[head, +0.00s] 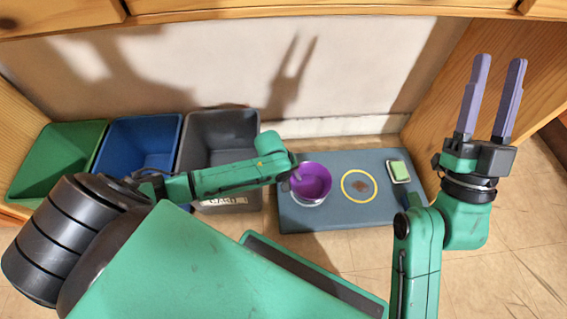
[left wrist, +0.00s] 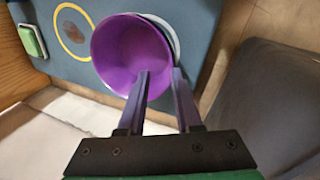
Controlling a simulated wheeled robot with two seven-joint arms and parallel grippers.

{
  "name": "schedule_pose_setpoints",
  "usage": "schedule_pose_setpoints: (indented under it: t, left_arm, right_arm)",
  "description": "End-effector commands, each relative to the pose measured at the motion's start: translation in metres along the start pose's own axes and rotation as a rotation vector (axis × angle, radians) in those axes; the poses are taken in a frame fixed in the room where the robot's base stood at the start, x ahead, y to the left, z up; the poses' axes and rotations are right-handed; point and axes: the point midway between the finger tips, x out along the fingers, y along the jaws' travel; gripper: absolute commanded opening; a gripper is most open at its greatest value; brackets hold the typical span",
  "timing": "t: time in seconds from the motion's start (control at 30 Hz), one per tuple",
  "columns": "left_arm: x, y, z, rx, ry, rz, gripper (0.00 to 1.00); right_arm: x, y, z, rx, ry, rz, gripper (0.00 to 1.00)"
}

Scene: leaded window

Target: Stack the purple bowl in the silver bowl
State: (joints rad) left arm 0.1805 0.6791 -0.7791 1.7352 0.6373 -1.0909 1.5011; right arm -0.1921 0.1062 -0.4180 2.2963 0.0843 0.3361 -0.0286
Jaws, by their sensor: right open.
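The purple bowl (head: 313,179) is upright, with the silver bowl (head: 308,202) showing below it on the blue-grey mat. In the left wrist view the purple bowl (left wrist: 120,55) fills the middle, and a pale rim of the silver bowl (left wrist: 172,36) shows past its edge. The purple bowl sits inside the silver one; how deep is hidden. My left gripper (left wrist: 162,72) has its fingers apart, one inside the purple bowl and one outside its rim. In the head view its fingers are hard to make out. My right gripper (head: 500,65) is open, empty and raised at the right.
Green (head: 60,155), blue (head: 140,140) and grey (head: 218,130) bins stand left. A wall is behind, and a wooden ledge overhangs.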

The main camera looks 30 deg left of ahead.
Motion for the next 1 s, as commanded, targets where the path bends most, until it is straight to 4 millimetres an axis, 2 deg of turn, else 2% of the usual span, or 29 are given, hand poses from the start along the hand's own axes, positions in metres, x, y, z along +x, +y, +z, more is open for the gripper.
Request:
schedule_pose_setpoints:
  t: [0.27,0.5,0.7,1.0]
  left_arm:
    - [-0.015,0.000,0.000,0.000,0.001,-0.001,0.33]
    - [-0.026,0.000,0.000,0.000,0.000,0.000,0.33]
    - [-0.035,0.000,0.000,0.000,0.000,0.000,0.33]
    - [-0.050,0.000,0.000,-0.001,0.000,0.000,0.33]
  right_arm:
    - [-0.043,0.000,0.068,0.058,-0.248,0.038,0.50]
    - [-0.096,-0.005,0.119,0.113,-0.463,0.070,0.50]
    - [-0.148,-0.014,0.153,0.160,-0.638,0.095,0.50]
    - [-0.232,-0.033,0.186,0.235,-0.891,0.130,0.50]
